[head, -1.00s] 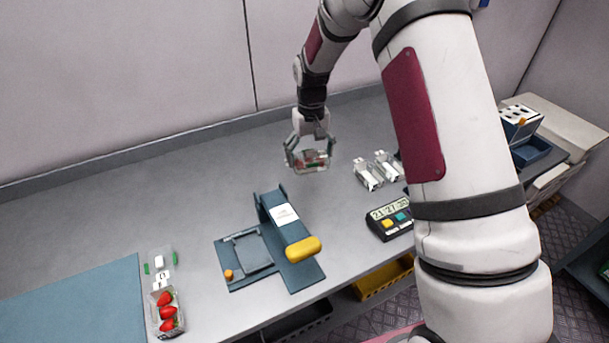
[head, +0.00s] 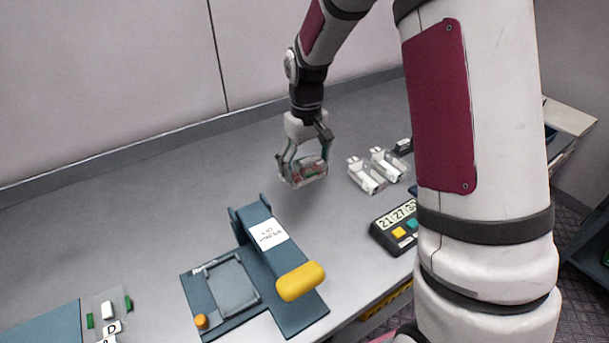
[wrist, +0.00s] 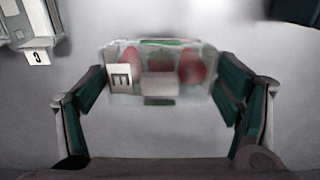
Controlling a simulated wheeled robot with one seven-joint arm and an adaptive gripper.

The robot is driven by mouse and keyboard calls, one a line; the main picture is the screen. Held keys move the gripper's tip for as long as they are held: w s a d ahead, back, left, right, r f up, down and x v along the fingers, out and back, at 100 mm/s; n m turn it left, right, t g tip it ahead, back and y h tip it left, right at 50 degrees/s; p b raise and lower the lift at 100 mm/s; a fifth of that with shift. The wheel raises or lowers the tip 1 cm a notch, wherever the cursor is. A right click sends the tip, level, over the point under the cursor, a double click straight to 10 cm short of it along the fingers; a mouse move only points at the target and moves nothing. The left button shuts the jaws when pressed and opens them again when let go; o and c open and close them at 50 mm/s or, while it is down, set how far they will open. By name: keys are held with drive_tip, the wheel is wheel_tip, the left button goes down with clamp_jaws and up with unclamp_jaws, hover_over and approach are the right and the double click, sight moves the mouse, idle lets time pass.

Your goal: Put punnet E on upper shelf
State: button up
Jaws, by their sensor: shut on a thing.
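Punnet E (wrist: 160,72) is a clear box with red strawberries inside, a white tag marked E and green clips. My gripper (wrist: 160,102) is shut on it, one finger at each side, in the wrist view. In the head view my gripper (head: 303,165) holds the punnet (head: 304,175) above the grey bench, behind the lid press. The upper shelf is not recognisable in these frames.
A blue lid press (head: 262,270) with a yellow handle stands at the front. Two clear punnets (head: 367,176) and a timer (head: 398,228) are to the right. Another punnet marked D (head: 108,310) is at lower left. The bench's back left (head: 130,190) is clear.

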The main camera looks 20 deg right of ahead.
sight(306, 167)
drive_tip(key=shift+f, duration=1.9)
drive_tip(key=shift+f, duration=0.1)
drive_tip(key=o, duration=1.1)
